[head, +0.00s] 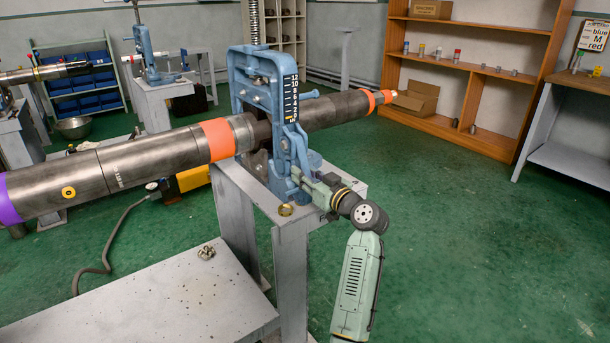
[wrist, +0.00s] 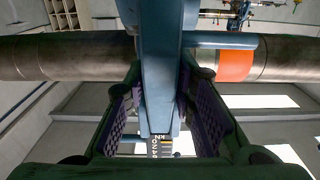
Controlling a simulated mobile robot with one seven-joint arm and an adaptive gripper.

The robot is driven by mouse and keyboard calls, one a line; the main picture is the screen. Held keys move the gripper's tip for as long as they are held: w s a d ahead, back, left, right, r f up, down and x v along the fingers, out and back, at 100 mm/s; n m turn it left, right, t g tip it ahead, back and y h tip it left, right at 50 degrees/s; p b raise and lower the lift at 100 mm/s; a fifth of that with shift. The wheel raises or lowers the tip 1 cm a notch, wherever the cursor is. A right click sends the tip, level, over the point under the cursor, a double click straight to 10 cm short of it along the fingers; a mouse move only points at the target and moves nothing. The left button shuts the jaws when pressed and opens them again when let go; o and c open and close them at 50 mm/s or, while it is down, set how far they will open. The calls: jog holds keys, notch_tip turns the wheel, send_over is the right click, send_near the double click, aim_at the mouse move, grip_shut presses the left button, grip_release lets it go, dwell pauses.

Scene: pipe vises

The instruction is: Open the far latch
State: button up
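A blue pipe vise (head: 240,75) stands on a grey stand, clamped around a long steel pipe (head: 150,155). The vise has a black number scale down its right upright. A blue latch arm (head: 285,150) is on its lower right side. My gripper (head: 305,182) reaches the vise from the lower right, at the latch arm. In the wrist view, my gripper (wrist: 163,115) has its two purple-padded fingers apart, one on each side of a blue vise bar (wrist: 160,75). Gaps show beside the bar, so the fingers look open around it. Fingertip contact is hidden.
The pipe crosses close above my gripper and has orange bands (head: 217,139). A brass ring (head: 286,210) lies on the stand. A low grey table (head: 170,300) is at front left. A second blue vise (head: 143,45) stands behind. The green floor at right is clear.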

grip_shut()
